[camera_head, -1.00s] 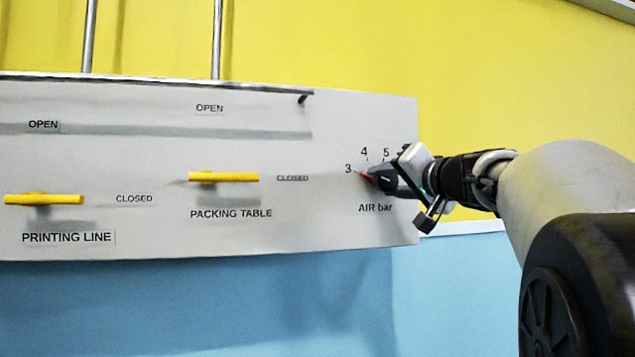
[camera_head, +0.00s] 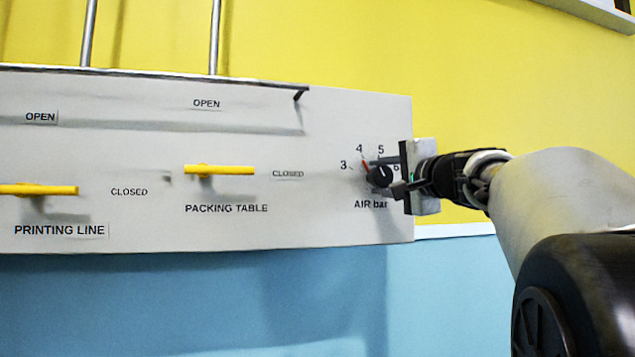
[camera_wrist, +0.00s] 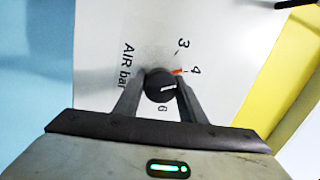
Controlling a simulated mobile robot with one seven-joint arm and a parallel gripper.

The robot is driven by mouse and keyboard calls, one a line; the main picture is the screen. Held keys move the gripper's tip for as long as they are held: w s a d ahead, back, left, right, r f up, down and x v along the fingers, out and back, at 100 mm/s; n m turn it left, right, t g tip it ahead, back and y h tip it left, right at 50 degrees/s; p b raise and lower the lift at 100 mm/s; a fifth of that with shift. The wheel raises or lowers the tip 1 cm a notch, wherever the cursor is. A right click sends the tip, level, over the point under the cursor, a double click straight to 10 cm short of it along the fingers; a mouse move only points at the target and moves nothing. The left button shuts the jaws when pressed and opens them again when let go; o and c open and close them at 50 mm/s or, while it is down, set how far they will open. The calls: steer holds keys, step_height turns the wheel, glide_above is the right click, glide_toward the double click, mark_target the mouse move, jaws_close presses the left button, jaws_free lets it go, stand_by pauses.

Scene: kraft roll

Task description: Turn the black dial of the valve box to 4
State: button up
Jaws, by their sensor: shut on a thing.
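The black dial (camera_head: 380,177) sits at the right end of the grey valve box (camera_head: 330,215), above the label "AIR bar". Its red pointer (camera_head: 366,168) points up and left, at or very near the 4 mark. In the wrist view the dial (camera_wrist: 160,86) is between the two fingers, and the red pointer (camera_wrist: 178,72) lies beside the 4. My gripper (camera_head: 384,174) reaches in from the right and is shut on the dial, one finger on each side. The number 3 shows left of the 4; the 5 and 6 show to the right.
Yellow levers for the packing table (camera_head: 220,170) and printing line (camera_head: 38,190) stick out to the left. A metal rail (camera_head: 150,74) runs along the box top, with pipes above. Free wall lies right of the box.

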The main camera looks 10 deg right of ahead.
steer(key=shift+r+m, duration=0.15)
steer(key=shift+m, duration=0.45)
steer(key=shift+r, duration=0.1)
steer(key=o, duration=1)
steer(key=shift+f, duration=0.2)
